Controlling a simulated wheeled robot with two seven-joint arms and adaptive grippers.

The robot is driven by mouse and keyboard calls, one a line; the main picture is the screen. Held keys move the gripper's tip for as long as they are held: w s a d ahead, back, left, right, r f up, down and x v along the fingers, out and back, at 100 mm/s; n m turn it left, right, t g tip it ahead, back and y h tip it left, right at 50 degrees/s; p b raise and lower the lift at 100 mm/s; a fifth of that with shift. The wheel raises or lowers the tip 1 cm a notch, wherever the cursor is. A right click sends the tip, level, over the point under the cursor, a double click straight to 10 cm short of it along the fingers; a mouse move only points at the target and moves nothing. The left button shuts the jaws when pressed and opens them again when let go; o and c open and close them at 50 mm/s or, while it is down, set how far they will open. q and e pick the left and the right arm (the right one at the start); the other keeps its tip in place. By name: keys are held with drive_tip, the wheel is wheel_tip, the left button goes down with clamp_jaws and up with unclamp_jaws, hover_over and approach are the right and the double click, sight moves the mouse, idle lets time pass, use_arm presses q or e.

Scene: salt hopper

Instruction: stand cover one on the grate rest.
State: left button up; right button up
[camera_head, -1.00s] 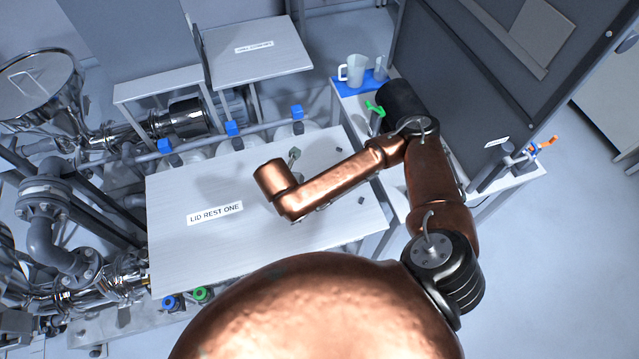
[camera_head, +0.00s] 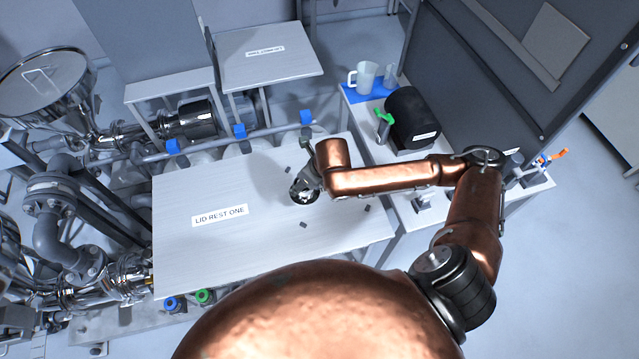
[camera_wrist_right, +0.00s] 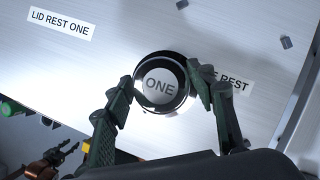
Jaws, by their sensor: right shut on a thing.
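Cover one (camera_wrist_right: 160,84) is a round cover with a dark shiny rim and a pale top marked ONE. My right gripper (camera_wrist_right: 160,86) is shut on it, with green-black fingers at both sides of the rim. In the head view the cover (camera_head: 303,193) is over the white table right of the LID REST ONE label (camera_head: 220,215). I cannot tell whether it touches the table. The grate rest shows by a label ending in E REST (camera_wrist_right: 232,82), partly hidden behind the cover and a finger. My left gripper (camera_wrist_right: 72,153) shows small in the wrist view, its fingers apart and empty.
Several small dark pegs stand on the white table (camera_head: 185,255), one right of the cover (camera_head: 366,199). A side bench at the right holds a jug (camera_head: 363,76) on a blue mat and a black cylinder (camera_head: 412,118). Pipes and a steel hopper (camera_head: 45,85) stand at the left.

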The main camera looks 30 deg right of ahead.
drive_tip(key=w+d+f, duration=0.1)
drive_tip(key=d+f, duration=0.1)
drive_tip(key=w+d+f, duration=0.1)
drive_tip(key=d+f, duration=0.3)
drive_tip(key=shift+w+d+f, duration=0.2)
drive_tip(key=shift+w, duration=0.2)
drive_tip(key=f, duration=0.3)
drive_tip(key=shift+w+d+f+b, duration=0.1)
drive_tip(key=shift+d+f+b, duration=0.2)
drive_tip(key=shift+f, duration=0.1)
drive_tip(key=o, duration=1.5)
drive_tip(key=shift+r, duration=0.1)
drive_tip(key=p+v, duration=0.1)
drive_tip(key=v, duration=1.1)
